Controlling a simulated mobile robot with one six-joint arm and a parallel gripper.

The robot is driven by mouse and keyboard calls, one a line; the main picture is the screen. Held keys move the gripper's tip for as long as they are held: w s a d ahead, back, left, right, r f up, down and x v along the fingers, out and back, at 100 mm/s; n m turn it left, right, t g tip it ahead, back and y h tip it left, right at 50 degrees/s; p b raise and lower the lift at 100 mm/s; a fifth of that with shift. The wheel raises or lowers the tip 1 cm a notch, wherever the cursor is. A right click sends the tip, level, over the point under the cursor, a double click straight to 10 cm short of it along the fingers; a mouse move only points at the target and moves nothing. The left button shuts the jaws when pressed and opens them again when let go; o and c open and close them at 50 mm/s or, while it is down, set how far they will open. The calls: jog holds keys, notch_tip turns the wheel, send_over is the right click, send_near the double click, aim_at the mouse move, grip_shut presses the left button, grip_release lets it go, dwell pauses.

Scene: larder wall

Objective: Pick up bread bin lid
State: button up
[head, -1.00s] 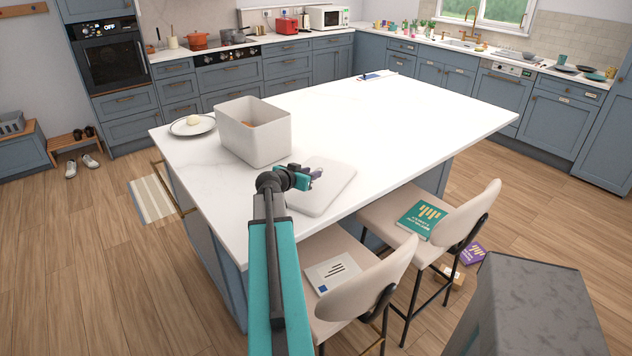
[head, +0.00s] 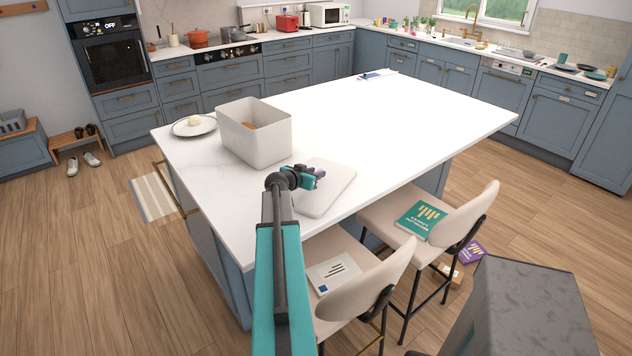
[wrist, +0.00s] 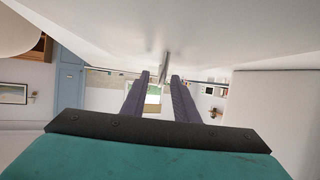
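The bread bin lid (head: 320,200) is a flat, pale grey rounded slab lying on the white island top, near its front edge. My gripper (head: 318,174) is at the lid's left part in the head view and hides some of it. In the wrist view its two purple fingers (wrist: 159,78) stand apart with a gap between them. A thin grey upright piece (wrist: 165,64) shows near the fingertips; I cannot tell whether it belongs to the lid or whether the fingers touch it. The open bread bin (head: 250,145) stands behind the lid with something brown inside.
A plate (head: 181,129) with a pale round item is left of the bin. The island top (head: 400,120) is clear to the right. Two stools (head: 365,290) stand at the front edge, each with a book or booklet on its seat.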

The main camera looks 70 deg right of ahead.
jog(key=shift+d+f, duration=0.2)
jog(key=shift+d, duration=0.1)
dwell(0.4)
jog(key=shift+s, duration=0.1)
grip_shut()
jog(key=shift+r, duration=0.1)
